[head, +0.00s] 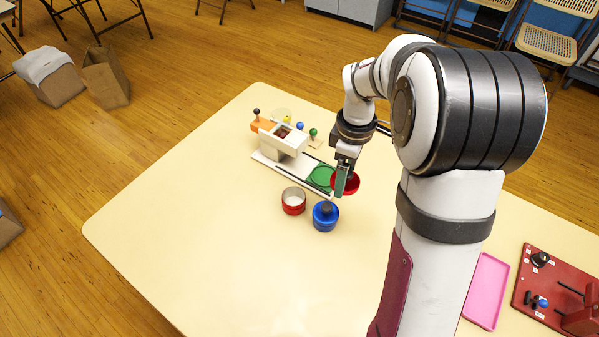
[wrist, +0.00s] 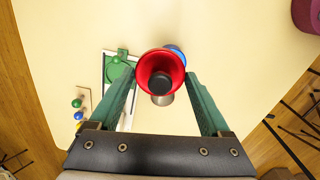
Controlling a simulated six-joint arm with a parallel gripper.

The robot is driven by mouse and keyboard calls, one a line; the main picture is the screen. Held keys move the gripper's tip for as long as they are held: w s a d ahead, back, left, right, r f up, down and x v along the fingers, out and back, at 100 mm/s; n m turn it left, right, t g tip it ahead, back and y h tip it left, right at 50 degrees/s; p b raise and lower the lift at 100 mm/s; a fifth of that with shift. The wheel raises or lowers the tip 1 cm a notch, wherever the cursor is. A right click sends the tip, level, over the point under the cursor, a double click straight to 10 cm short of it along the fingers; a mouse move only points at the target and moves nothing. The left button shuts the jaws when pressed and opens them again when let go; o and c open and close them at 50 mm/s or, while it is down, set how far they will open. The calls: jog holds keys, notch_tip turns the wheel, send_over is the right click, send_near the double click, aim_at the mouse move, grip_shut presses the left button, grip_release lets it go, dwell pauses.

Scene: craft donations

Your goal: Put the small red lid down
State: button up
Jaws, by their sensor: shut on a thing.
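The small red lid (head: 351,184) is held in my gripper (head: 343,182), above the table near the end of the white slide. In the wrist view the lid (wrist: 148,66) sits between the two green fingers of my gripper (wrist: 161,72), with a black knob (wrist: 160,83) at its middle. The fingers are shut on it. A red tin (head: 293,207), open at the top with a pale inside, stands on the table to the left of the lid. A blue pot (head: 326,222) with a dark knob on top stands just right of the tin. In the wrist view the lid partly hides a blue thing (wrist: 178,51).
A white stand with a slide (head: 272,158) and a green disc (head: 321,177) lies behind the tin. Several coloured pegs stand beyond it. A pink tray (head: 486,291) and a dark red board (head: 540,300) are at the right. The table's (head: 190,230) left part is clear.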

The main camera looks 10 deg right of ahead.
jog(key=a+r+m, duration=0.6)
jog(key=r+m, duration=0.1)
jog(key=r, duration=0.3)
jog(key=n, duration=0.7)
send_over(244, 175)
notch_tip(244, 175, down, 15)
notch_tip(244, 175, down, 10)
jog(key=shift+w+r, duration=0.15)
jog(key=shift+r, duration=0.05)
jog(key=o, duration=1.1)
jog(key=shift+f, duration=0.15)
jog(key=shift+o, duration=0.2)
